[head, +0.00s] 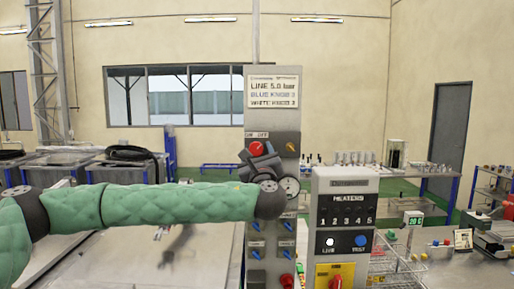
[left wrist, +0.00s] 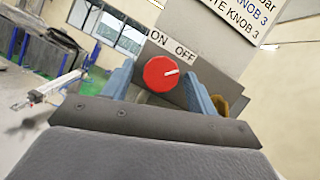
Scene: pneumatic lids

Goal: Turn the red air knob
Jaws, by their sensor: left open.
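The red air knob (head: 256,148) sits high on the grey panel (head: 287,142), under an ON / OFF label. In the left wrist view the knob (left wrist: 160,73) is round with a white mark pointing right, slightly up, on the OFF side. My left gripper (head: 260,157) is at the panel just below the knob, its arm reaching in from the left. In the left wrist view its two blue-grey fingers (left wrist: 158,88) are apart, one either side of the knob; I cannot tell whether they touch it. My right gripper does not show.
A sign (head: 274,92) reads line 5.0 bar above the knob. A heater box (head: 345,213) with switches stands right of the panel. Black-topped bins (head: 62,170) stand at the left.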

